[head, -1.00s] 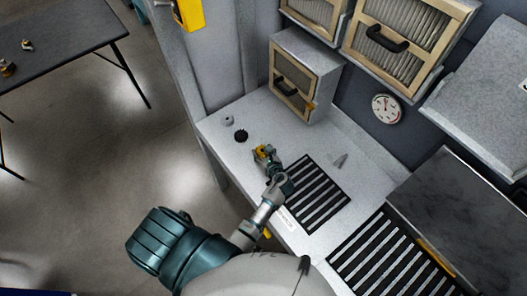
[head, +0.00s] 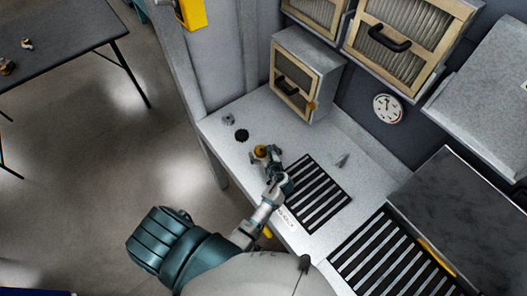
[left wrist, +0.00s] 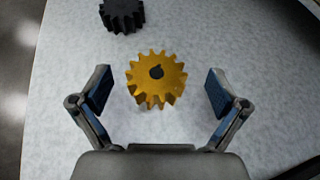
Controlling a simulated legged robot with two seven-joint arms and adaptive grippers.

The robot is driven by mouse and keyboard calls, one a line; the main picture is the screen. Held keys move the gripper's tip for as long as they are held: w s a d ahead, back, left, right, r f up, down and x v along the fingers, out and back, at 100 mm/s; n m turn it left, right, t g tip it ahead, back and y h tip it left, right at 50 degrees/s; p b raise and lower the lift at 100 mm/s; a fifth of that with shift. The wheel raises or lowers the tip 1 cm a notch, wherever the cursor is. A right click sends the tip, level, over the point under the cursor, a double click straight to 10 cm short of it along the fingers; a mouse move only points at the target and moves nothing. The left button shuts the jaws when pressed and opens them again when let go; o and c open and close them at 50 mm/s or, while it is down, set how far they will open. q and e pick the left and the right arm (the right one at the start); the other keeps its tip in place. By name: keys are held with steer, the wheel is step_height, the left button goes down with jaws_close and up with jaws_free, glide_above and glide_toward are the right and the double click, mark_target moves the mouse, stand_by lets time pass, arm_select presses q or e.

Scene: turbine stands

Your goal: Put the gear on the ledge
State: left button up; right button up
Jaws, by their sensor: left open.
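A yellow toothed gear (left wrist: 157,78) with a dark centre hole sits on the light grey ledge (left wrist: 230,40) in the left wrist view. It also shows in the head view (head: 260,150), close to the ledge's front left edge. My left gripper (left wrist: 158,92) is open, with one blue-padded finger on each side of the gear and a gap on both sides. In the head view the left gripper (head: 264,157) is at the gear and partly covers it. My right gripper is not in view.
A black gear (head: 241,135) and a small grey part (head: 228,119) stand farther left on the ledge. The black gear also shows in the left wrist view (left wrist: 122,15). A slotted black grate (head: 318,196) lies right of my gripper. A wood-framed box (head: 300,80) stands behind.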

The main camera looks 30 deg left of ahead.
arm_select(q)
steer(key=shift+s+d+r+p, duration=0.25)
steer(key=shift+s+r+p, duration=0.05)
steer(key=shift+p, duration=0.2)
steer(key=shift+s+d+r+p, duration=0.3)
steer(key=shift+s+d+p, duration=0.2)
steer(key=shift+p, duration=0.1)
steer(key=p+v, duration=0.2)
steer(key=v, duration=0.1)
steer(key=shift+s+d+r+p, duration=0.15)
steer(key=shift+d+p, duration=0.15)
steer(key=shift+d, duration=0.05)
steer(key=shift+s+d, duration=0.2)
steer(key=shift+d, duration=0.1)
steer(key=shift+s, duration=0.1)
